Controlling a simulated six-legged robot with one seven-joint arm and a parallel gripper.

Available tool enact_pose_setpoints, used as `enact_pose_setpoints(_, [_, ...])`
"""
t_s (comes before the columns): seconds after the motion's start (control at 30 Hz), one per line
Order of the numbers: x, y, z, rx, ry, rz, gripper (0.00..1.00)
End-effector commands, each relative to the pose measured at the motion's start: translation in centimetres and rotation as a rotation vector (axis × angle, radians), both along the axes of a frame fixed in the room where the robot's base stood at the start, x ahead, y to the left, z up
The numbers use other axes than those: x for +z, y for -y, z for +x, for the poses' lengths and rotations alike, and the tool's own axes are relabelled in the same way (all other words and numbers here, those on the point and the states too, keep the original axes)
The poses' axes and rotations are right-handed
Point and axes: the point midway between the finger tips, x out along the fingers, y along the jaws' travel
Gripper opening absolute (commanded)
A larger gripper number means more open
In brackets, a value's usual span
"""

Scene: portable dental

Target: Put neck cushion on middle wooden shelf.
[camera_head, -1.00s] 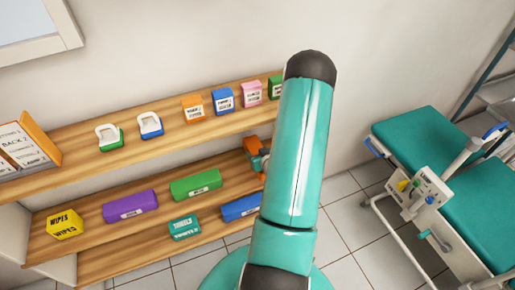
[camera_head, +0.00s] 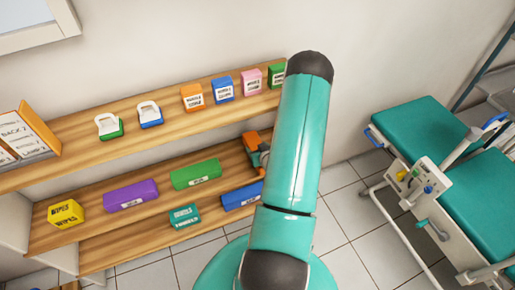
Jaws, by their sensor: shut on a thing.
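My gripper (camera_head: 263,157) shows only in part at the right end of the lower wooden shelving, with my teal arm covering much of it. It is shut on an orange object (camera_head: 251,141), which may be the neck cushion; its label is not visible. The orange object is at the back right, beside the green block (camera_head: 196,174); whether it touches the wood cannot be told. Below the upper shelf (camera_head: 60,134) is a wooden shelf (camera_head: 82,239) bearing the green block, a purple block (camera_head: 131,195) and a yellow wipes box (camera_head: 66,213).
A teal box (camera_head: 185,216) and a blue block (camera_head: 241,196), partly hidden by my arm, sit near the front of the lower shelving. The upper shelf holds several small boxes and an orange-edged box (camera_head: 35,130). A teal dental chair (camera_head: 415,130) stands right; tiled floor lies between.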

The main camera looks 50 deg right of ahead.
Motion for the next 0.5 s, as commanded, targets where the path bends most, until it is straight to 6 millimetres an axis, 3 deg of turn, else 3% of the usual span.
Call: enact_pose_setpoints(0.5, [-0.95,0.0,0.01,0.0,0.0,0.0,0.31])
